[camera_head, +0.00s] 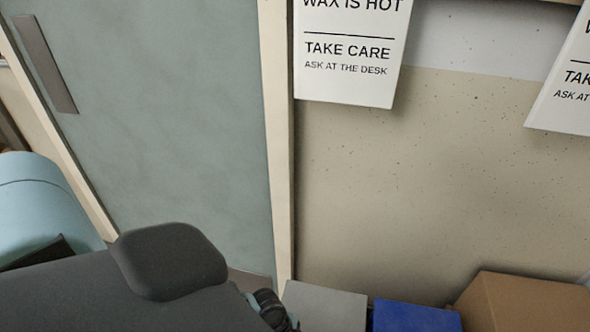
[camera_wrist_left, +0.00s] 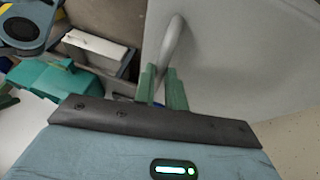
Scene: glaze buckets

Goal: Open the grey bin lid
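In the left wrist view, a large light-grey panel, the grey bin lid (camera_wrist_left: 235,60), fills the upper right. A curved grey handle (camera_wrist_left: 172,45) stands out from it. My left gripper (camera_wrist_left: 163,88) has its two green fingers on either side of the handle's lower end, with little gap between them; they look closed on it. The exact contact is partly hidden by the fingers. In the head view, a flat grey top (camera_head: 325,305) shows at the bottom edge beside my dark arm link; I cannot tell whether it is the lid. My right gripper is not in view.
A blue box (camera_head: 415,318) and a brown cardboard box (camera_head: 530,302) stand along the wall at the bottom right. A grey-green door (camera_head: 170,110) is behind. The left wrist view shows a white-topped box (camera_wrist_left: 95,48) and a teal object (camera_wrist_left: 60,82) at left.

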